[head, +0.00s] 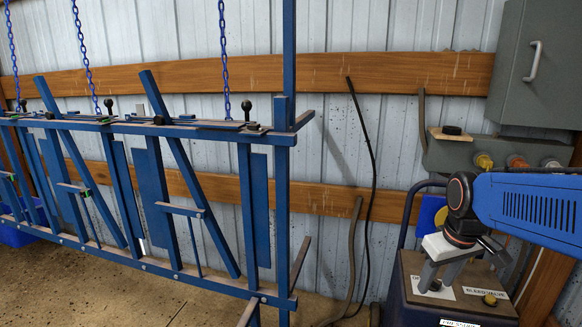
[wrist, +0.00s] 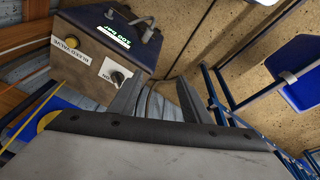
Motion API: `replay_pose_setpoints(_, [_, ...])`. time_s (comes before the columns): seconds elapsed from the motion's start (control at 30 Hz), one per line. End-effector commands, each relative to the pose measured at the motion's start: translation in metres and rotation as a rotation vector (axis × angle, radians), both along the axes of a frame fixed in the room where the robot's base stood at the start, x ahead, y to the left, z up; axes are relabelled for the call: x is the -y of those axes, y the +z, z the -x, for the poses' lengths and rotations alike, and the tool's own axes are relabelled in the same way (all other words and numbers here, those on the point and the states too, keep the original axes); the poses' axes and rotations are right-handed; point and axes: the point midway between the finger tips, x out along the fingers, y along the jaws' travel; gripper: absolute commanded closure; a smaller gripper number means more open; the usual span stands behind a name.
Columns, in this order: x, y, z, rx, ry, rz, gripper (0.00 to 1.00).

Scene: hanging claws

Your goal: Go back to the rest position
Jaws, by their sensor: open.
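My gripper (head: 437,278) is at the right of the head view, at the end of my blue arm. Its fingers point down, in front of the brown-topped control box (head: 408,268). In the wrist view my gripper (wrist: 162,95) shows two grey fingers spread apart with nothing between them. The control box (wrist: 72,48) lies beyond the left finger there, with its black knob (wrist: 117,77) and white labels in sight. Whether a fingertip touches the box cannot be told.
A blue metal rack (head: 272,235) with hanging chains (head: 224,60) fills the left and middle. A grey panel with coloured plugs (head: 517,161) and a grey cabinet (head: 555,70) are on the wall behind my arm. A dark cable (head: 370,150) hangs between rack and box.

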Motion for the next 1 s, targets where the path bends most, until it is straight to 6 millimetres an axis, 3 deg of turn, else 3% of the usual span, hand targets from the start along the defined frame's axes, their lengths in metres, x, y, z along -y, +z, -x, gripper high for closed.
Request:
replay_pose_setpoints(0.5, [-0.041,-0.003,0.11,0.152,-0.141,-0.065,0.56])
replay_pose_setpoints(0.7, [-0.046,-0.01,0.133,0.182,-0.175,-0.087,0.56])
replay_pose_setpoints(1.0, [-0.047,-0.012,0.137,0.189,-0.184,-0.093,0.56])
